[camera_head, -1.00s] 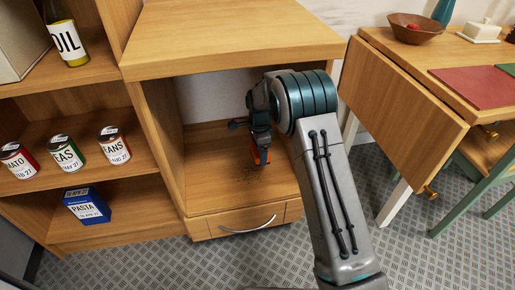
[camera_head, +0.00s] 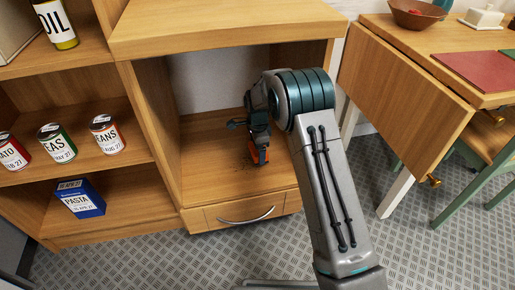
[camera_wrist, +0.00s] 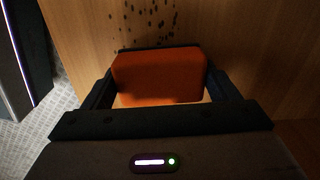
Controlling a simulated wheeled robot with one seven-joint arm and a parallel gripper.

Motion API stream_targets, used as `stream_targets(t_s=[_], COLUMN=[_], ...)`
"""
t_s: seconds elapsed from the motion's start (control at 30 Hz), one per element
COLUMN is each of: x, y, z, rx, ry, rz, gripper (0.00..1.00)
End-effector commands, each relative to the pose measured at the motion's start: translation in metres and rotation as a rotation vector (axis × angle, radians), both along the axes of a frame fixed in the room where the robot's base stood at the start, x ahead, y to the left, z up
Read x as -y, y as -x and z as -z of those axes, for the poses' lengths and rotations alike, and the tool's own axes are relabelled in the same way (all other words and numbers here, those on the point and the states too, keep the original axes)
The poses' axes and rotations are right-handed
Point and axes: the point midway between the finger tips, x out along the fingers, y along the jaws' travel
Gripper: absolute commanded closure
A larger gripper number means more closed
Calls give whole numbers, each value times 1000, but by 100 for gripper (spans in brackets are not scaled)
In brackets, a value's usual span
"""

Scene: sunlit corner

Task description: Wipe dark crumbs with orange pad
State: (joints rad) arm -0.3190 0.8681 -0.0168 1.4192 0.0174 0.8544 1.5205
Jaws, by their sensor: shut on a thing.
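My gripper (camera_head: 258,152) is inside the open wooden compartment and shut on the orange pad (camera_head: 259,156). In the wrist view the pad (camera_wrist: 160,76) sits between the two dark fingers, just above or on the wood; I cannot tell whether it touches. The dark crumbs (camera_wrist: 145,15) lie scattered on the wooden surface just beyond the pad in the wrist view. In the head view the crumbs (camera_head: 243,165) show faintly on the compartment floor (camera_head: 205,184), left of the pad. Part of the floor is hidden by my arm.
A wooden top (camera_head: 215,30) overhangs the compartment, and a drawer (camera_head: 240,212) is below it. Shelves at left hold several cans (camera_head: 57,143), a blue pasta box (camera_head: 80,198) and an oil can (camera_head: 56,23). A drop-leaf table (camera_head: 405,100) stands at right.

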Motion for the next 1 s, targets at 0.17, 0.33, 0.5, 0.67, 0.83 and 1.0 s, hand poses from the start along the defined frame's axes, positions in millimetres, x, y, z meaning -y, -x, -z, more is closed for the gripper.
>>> stream_targets(t_s=[0.17, 0.33, 0.5, 0.67, 0.83, 1.0], x=[0, 0, 0, 0, 0, 0], y=[0, 0, 0, 0, 0, 0], z=[0, 3, 7, 10, 14, 17], rx=[0, 0, 0, 0, 0, 0], ry=[0, 0, 0, 0, 0, 0], rz=[0, 0, 0, 0, 0, 0], gripper=[37, 37, 37, 37, 37, 37])
